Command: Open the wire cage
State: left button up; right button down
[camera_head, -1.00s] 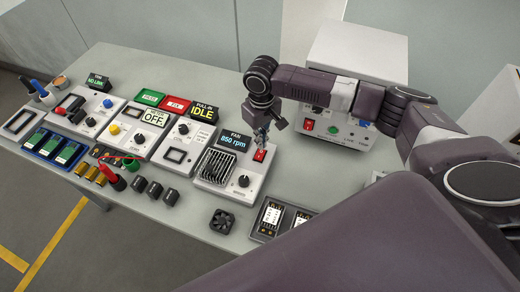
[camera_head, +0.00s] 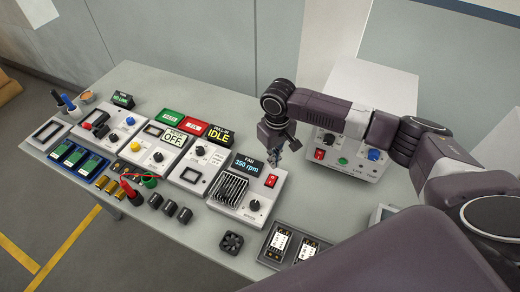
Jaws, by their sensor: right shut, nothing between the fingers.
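The wire cage (camera_head: 231,188) is a dark barred cover on the left part of the white fan unit (camera_head: 255,218); it looks closed over the opening. The unit also carries a black knob (camera_head: 254,205), a red rocker switch (camera_head: 271,181) and a display (camera_head: 246,165) reading 350 rpm. My right gripper (camera_head: 271,158) points down above the back of the unit, near the switch and to the right of the display. It is shut and empty, apart from the cage. My left gripper is out of view.
Other panels (camera_head: 160,150) with displays stand in a row to the left. A white box (camera_head: 365,90) with knobs is behind my right arm. A small black fan (camera_head: 231,242) and a tray (camera_head: 270,252) lie in front. Bare table lies between the fan unit and the small parts.

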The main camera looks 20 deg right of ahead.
aim_at(223, 191)
jog(key=k+j, duration=0.5)
jog(key=k, duration=0.2)
jog(key=k+j, duration=0.5)
jog(key=k, duration=0.15)
